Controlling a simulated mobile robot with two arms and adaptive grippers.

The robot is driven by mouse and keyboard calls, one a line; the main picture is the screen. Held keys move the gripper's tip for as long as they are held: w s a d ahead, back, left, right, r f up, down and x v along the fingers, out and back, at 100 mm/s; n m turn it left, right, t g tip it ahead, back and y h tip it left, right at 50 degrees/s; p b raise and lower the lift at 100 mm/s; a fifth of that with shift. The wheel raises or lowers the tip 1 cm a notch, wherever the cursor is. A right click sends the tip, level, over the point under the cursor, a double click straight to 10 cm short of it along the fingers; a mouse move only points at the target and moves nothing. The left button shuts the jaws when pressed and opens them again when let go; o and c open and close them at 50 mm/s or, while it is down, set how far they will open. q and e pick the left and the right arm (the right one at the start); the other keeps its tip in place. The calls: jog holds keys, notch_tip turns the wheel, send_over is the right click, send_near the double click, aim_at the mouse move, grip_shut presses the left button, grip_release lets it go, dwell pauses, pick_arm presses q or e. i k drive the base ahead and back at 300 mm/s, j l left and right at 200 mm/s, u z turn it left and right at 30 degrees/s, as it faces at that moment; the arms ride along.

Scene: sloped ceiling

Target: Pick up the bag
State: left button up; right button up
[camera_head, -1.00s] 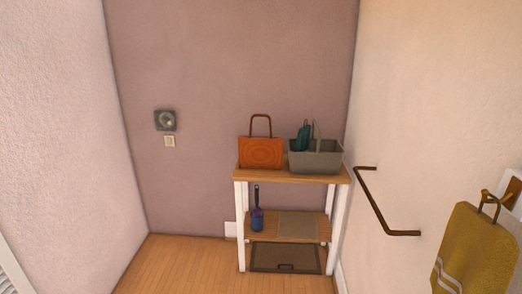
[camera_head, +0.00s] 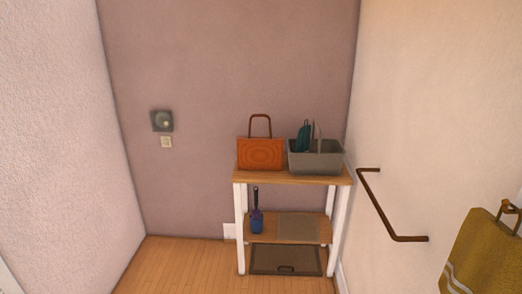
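An orange bag (camera_head: 260,154) with a brown looped handle stands upright on the top board of a small shelf unit (camera_head: 262,177) against the back wall. The bag is on the left part of the board, and its handle points up. Neither of my grippers is in view.
A grey basket (camera_head: 316,160) with a teal item (camera_head: 304,136) inside stands right of the bag. A blue bottle-like item (camera_head: 257,218) is on the lower board. A brown rail (camera_head: 381,209) and a yellow towel (camera_head: 482,256) are on the right wall. The wooden floor (camera_head: 185,262) at left is clear.

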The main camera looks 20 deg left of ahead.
aim_at(253, 152)
jog(key=i+j, duration=0.3)
jog(key=i+j+z, duration=0.1)
jog(key=i+j, duration=0.2)
jog(key=j, duration=0.2)
jog(key=i+j, duration=0.3)
jog(key=j, duration=0.15)
jog(key=i+j+z, duration=0.1)
jog(key=i+j, duration=0.45)
jog(key=j, duration=0.3)
jog(key=i+z, duration=0.05)
